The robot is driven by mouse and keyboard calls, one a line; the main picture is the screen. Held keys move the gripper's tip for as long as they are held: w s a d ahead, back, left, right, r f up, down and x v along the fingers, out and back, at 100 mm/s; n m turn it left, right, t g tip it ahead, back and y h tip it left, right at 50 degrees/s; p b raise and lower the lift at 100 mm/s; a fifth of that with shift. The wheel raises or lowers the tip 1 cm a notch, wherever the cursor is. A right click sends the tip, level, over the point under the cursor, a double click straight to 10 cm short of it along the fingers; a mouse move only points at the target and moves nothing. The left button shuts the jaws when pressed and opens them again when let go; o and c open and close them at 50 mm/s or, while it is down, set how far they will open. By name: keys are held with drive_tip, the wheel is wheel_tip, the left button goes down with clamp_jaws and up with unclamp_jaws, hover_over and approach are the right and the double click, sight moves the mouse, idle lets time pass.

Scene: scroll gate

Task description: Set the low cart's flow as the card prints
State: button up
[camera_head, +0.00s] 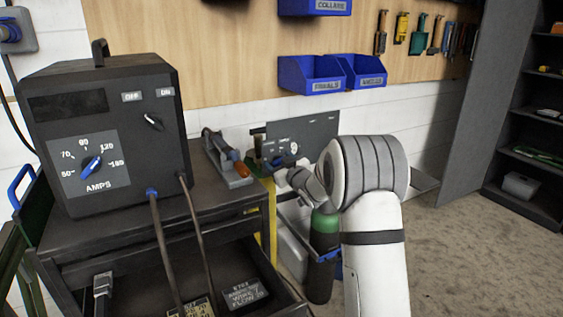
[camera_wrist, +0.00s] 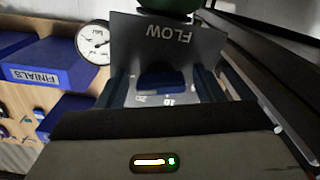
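The low cart's grey panel (camera_head: 318,130) stands behind my gripper (camera_head: 286,172) in the head view. In the wrist view a plate lettered FLOW (camera_wrist: 175,42) appears upside down. Below it a blue knob (camera_wrist: 160,82) sits between the two dark fingers of my gripper (camera_wrist: 163,90), which look open with a small gap at each side. Contact with the knob cannot be told. Part of a printed scale shows under the knob; its setting is unclear. A dark card (camera_head: 243,294) lies in the tray at the bottom of the head view; its small print is hard to read, with FLOW on its last line.
A black welder (camera_head: 105,130) with a blue AMPS dial stands on the dark cart at left. A torch (camera_head: 228,160) lies beside it. A green-topped cylinder (camera_head: 324,232) stands beneath the panel. A round gauge (camera_wrist: 94,42) is near the plate. Blue bins (camera_head: 310,75) hang behind.

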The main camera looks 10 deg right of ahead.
drive_tip(key=c, duration=0.9)
drive_tip(key=shift+d, duration=0.15)
drive_tip(key=shift+b, duration=0.5)
drive_tip(key=n+b, duration=0.2)
drive_tip(key=b, duration=0.1)
drive_tip(key=n+b, duration=0.2)
drive_tip(key=shift+f, duration=0.25)
drive_tip(key=n+b, duration=0.6)
drive_tip(key=b, duration=0.1)
drive_tip(key=shift+a, duration=0.2)
drive_tip(key=n+b, duration=0.5)
drive_tip(key=shift+n, duration=0.3)
drive_tip(key=shift+r+n+b, duration=0.1)
drive_tip(key=shift+n+b, duration=1.55)
drive_tip(key=shift+n, duration=0.35)
